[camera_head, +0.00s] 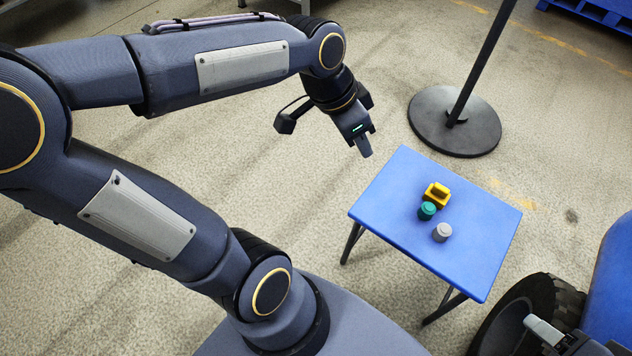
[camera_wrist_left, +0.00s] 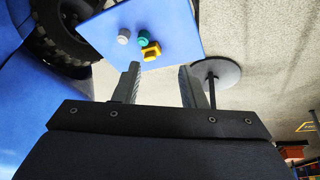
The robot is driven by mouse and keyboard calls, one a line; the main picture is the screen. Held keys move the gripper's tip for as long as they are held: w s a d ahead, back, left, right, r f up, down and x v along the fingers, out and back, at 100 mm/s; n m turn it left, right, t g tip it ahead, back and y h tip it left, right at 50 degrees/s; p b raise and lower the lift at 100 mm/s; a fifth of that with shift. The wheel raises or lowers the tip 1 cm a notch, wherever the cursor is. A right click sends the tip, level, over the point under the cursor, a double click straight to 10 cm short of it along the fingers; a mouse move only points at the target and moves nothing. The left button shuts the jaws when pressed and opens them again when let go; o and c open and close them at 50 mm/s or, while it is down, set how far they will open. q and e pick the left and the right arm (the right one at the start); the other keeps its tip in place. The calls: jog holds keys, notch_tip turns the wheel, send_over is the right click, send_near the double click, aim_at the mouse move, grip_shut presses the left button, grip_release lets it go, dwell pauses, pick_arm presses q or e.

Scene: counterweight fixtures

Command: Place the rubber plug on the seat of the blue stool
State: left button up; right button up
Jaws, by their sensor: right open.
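I cannot tell for certain which is the rubber plug. In the left wrist view the seat (camera_wrist_left: 180,22) holds the grey (camera_wrist_left: 124,36), teal (camera_wrist_left: 144,37) and yellow (camera_wrist_left: 151,51) pieces ahead of the fingers. My left gripper (camera_head: 365,148) is open and empty, above and beside the seat's far left corner. My right gripper (camera_head: 548,330) is partly visible at the lower right, open.
A dark round post base (camera_head: 455,122) stands on the floor behind the stool. A blue body (camera_head: 612,290) with a black tyre (camera_head: 510,315) is close to the stool's right. A blue pallet (camera_head: 590,12) lies at the far right. The floor left of the stool is clear.

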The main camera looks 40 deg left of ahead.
pick_arm(q)
jog(key=s+f+n+t, duration=0.2)
jog(key=s+n, duration=0.5)
jog(key=s, duration=0.4)
jog(key=shift+s+n+h, duration=0.3)
jog(key=shift+h, duration=0.1)
jog(key=shift+a, duration=0.1)
